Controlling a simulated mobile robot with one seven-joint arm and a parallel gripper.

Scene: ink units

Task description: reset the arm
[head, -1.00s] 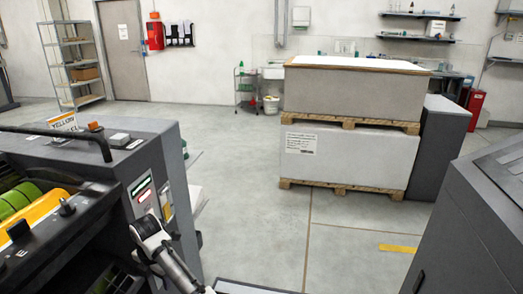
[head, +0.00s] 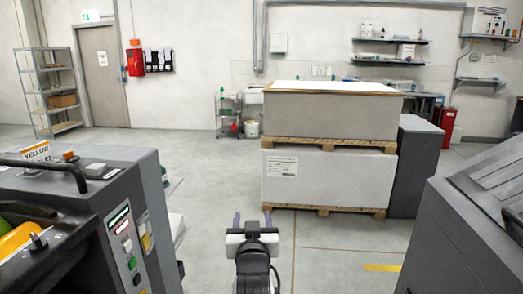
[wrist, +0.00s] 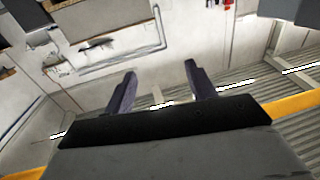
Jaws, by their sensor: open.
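My gripper (head: 252,219) is at the bottom middle of the head view, in front of the pallet stack, pointing away from me. Its two fingers stand apart with nothing between them. In the wrist view my gripper (wrist: 157,85) also shows open and empty, with walls, shelves and the ceiling behind it at a tilt. My arm is folded in below the gripper, and its lower part is cut off by the frame edge.
A grey press unit with a yellow label (head: 37,151) and a button panel (head: 127,250) stands close on the left. Another dark grey unit (head: 460,235) stands on the right. Stacked pallets (head: 330,178) block the middle. Floor (head: 215,185) is clear between the left unit and the pallets.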

